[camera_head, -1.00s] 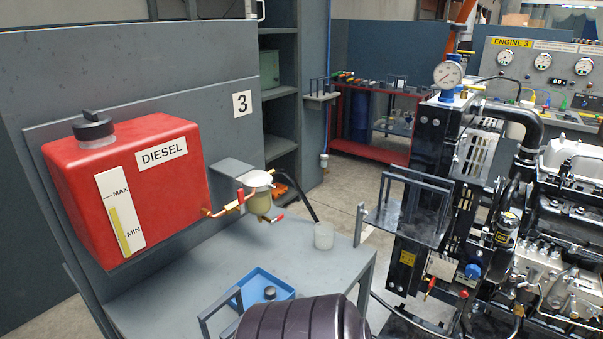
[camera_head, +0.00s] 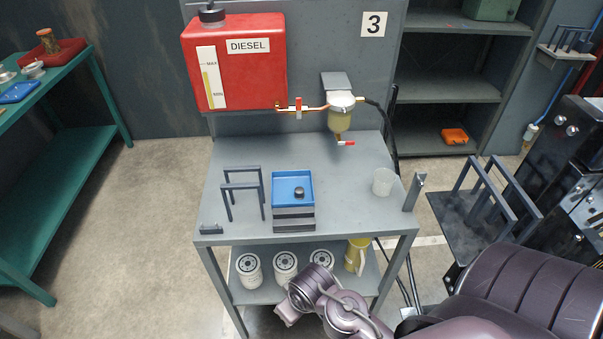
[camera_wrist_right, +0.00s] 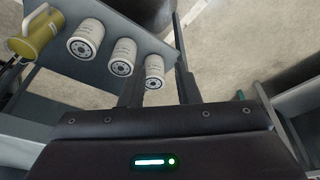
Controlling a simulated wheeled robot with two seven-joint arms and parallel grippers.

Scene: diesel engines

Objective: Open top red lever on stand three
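The stand three table (camera_head: 345,195) stands below the number 3 sign (camera_head: 373,24). A red diesel tank (camera_head: 235,75) is mounted above it. The top red lever (camera_head: 299,107) sits on the copper pipe between the tank and the filter bowl (camera_head: 340,112), upright across the pipe. A second red lever (camera_head: 346,143) is below the bowl. My right arm comes in from the lower right, low in front of the table. In the right wrist view my right gripper (camera_wrist_right: 160,62) has its fingers apart and empty, near the lower shelf. My left gripper is out of view.
On the table are a blue tray (camera_head: 293,180), grey frame holders (camera_head: 243,190) and a clear cup (camera_head: 382,182). White filters (camera_head: 285,268) and a yellow jug (camera_head: 356,256) stand on the lower shelf. A green bench (camera_head: 60,180) is left, with open floor between.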

